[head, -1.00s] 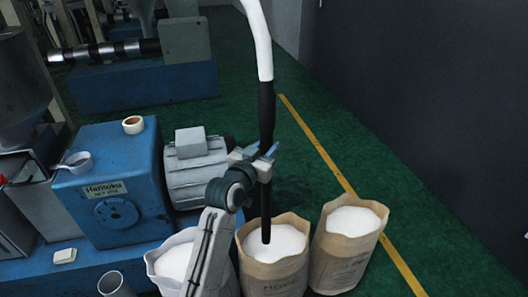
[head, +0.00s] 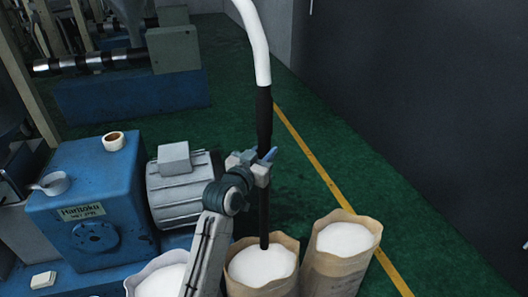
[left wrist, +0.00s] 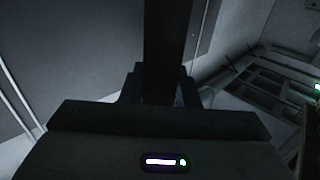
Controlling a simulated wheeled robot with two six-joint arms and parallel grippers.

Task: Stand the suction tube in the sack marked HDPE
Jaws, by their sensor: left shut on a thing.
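The suction tube is a black rigid pipe (head: 264,118) with a white hose curving up from its top. My left gripper (head: 263,168) is shut around the black pipe, which hangs upright. The pipe also fills the upper middle of the left wrist view (left wrist: 165,50). Its lower tip appears over the rear part of the white contents of the middle sack (head: 236,271); I cannot tell whether it touches them. Another paper sack (head: 325,268) stands to the right and a pale sack (head: 133,287) to the left. No sack marking is readable. My right gripper is not in view.
A blue machine (head: 65,215) with a grey motor (head: 180,195) stands left of the sacks. A tape roll (head: 113,141) and a scoop (head: 50,185) lie on it. Green floor with a yellow line (head: 325,175) is clear toward the dark wall at right.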

